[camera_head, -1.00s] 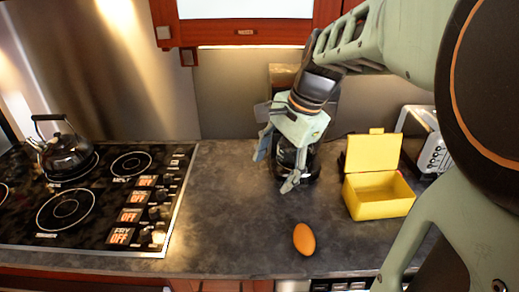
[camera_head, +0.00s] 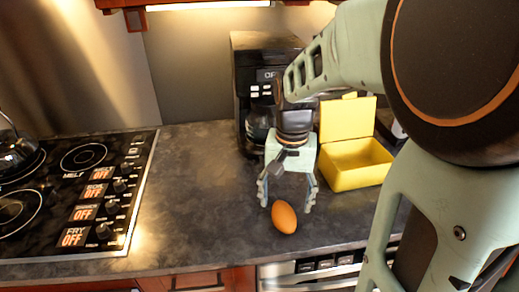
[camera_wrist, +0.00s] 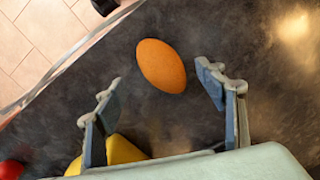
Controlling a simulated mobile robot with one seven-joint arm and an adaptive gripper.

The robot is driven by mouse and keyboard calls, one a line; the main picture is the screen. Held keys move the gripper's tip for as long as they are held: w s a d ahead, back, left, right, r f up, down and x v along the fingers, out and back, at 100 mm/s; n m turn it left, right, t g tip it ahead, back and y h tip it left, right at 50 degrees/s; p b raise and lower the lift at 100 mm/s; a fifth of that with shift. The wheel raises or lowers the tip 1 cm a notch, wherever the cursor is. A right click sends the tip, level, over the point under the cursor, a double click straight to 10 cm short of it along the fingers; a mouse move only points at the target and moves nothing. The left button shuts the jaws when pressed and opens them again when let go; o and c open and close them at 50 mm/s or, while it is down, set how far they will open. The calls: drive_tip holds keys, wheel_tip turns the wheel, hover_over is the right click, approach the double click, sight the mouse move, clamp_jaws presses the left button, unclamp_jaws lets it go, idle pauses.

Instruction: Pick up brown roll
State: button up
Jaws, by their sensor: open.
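The brown roll (camera_head: 284,216) is an orange-brown oval lying on the dark counter near its front edge. My gripper (camera_head: 287,204) points down at the roll, with its two fingers spread open and empty. In the head view the roll appears between and just below the fingertips. In the wrist view the roll (camera_wrist: 161,66) lies just beyond the fingertips of my gripper (camera_wrist: 154,82), roughly centred between them. I cannot tell the exact height of the fingertips above the counter.
An open yellow box (camera_head: 357,167) stands just right of my gripper. A black coffee maker (camera_head: 252,95) stands behind it. A stove (camera_head: 75,190) with a kettle (camera_head: 14,150) is at left. The counter (camera_head: 190,190) between stove and gripper is clear. A red thing (camera_wrist: 10,170) shows in the wrist view.

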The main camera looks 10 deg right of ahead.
sight(284, 210)
drive_tip(key=f, duration=0.5)
drive_tip(key=shift+w+f, duration=0.3)
drive_tip(key=shift+f, duration=0.1)
drive_tip(key=c, duration=1.3)
